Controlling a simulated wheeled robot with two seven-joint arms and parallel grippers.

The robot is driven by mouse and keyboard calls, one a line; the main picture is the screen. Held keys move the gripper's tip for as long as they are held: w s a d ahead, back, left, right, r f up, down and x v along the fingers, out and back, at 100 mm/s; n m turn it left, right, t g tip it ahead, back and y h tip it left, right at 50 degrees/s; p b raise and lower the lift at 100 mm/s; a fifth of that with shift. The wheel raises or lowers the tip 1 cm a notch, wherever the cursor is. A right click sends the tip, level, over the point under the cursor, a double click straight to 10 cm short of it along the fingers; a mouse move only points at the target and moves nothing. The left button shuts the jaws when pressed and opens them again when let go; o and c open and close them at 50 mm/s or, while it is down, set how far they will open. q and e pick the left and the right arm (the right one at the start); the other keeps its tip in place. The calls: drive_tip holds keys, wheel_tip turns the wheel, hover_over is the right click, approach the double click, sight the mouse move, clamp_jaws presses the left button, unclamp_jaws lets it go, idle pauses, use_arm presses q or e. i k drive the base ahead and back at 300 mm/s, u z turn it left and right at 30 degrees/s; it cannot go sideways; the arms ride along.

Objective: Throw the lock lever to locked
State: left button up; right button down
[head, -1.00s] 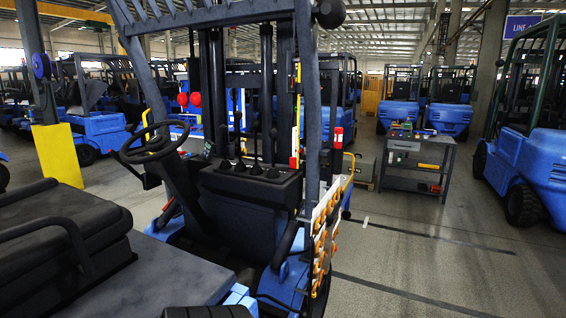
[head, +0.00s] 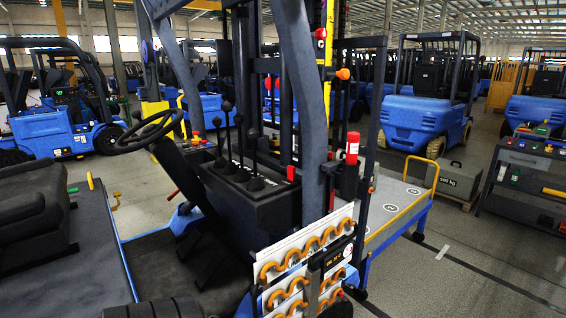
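No lever in the head view can be told for sure as the lock lever. Several black-knobbed levers (head: 240,163) stand upright on the black console of the near forklift, beside its steering wheel (head: 152,132). A small red handle (head: 291,173) shows at the right end of this console. A red lever (head: 174,194) sits low below the steering column. A red cylinder (head: 352,148) is fixed upright by the right-hand post. Neither of my grippers is in view.
White panels with orange coiled hoses (head: 308,243) hang at the forklift's near right side. A grey platform (head: 388,200) with a yellow rail stands behind it. A grey weight block (head: 456,181) and a tool bench (head: 525,165) are at the right.

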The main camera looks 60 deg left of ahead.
sight(291, 170)
drive_tip(key=u, duration=0.75)
drive_tip(key=i, duration=1.25)
drive_tip(key=u, duration=1.2)
